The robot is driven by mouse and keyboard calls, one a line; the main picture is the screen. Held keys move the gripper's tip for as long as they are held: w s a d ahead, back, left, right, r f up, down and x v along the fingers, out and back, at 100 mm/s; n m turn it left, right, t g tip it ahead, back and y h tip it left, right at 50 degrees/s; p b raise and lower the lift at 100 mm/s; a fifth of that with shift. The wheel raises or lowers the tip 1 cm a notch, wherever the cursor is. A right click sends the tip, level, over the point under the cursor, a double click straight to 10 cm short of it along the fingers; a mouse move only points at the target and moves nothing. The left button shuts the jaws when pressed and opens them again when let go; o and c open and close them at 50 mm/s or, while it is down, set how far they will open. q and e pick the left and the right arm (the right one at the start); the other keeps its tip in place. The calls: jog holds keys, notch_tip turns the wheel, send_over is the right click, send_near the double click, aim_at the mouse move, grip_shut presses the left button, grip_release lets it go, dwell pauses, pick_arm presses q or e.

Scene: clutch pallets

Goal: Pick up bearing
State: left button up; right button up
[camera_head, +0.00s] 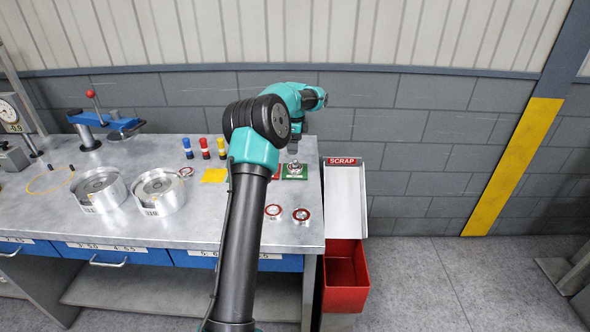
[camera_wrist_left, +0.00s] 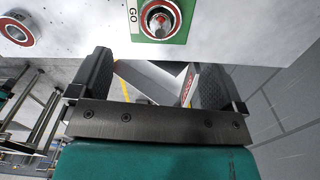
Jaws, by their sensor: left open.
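A bearing (camera_head: 295,168) with a silver centre sits on a green pad (camera_head: 302,177) near the bench's right end. In the left wrist view the bearing (camera_wrist_left: 160,19) shows a red ring and a dark core, on the green pad (camera_wrist_left: 178,38) marked GO. My left gripper (camera_head: 293,152) points down just above this bearing. Its two fingers stand wide apart and empty in the left wrist view (camera_wrist_left: 152,68). My right gripper is not in view.
A scrap chute (camera_head: 346,195) and red bin (camera_head: 345,275) stand against the bench's right end. Two metal clutch housings (camera_head: 160,192) (camera_head: 99,189), a blue press (camera_head: 105,124) and red, blue and yellow bottles (camera_head: 205,148) occupy the bench's left and back.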

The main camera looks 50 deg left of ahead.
aim_at(296, 160)
pick_arm(q)
notch_tip(296, 160, down, 5)
jog(key=shift+f, duration=0.1)
dwell(0.4)
jog(key=shift+w+d+f, duration=0.15)
jog(key=shift+f, duration=2.4)
jog(key=shift+c, duration=0.4)
jog(key=c, duration=1.1)
jog(key=shift+r, duration=0.1)
notch_tip(296, 160, up, 10)
jog(key=shift+f, duration=0.1)
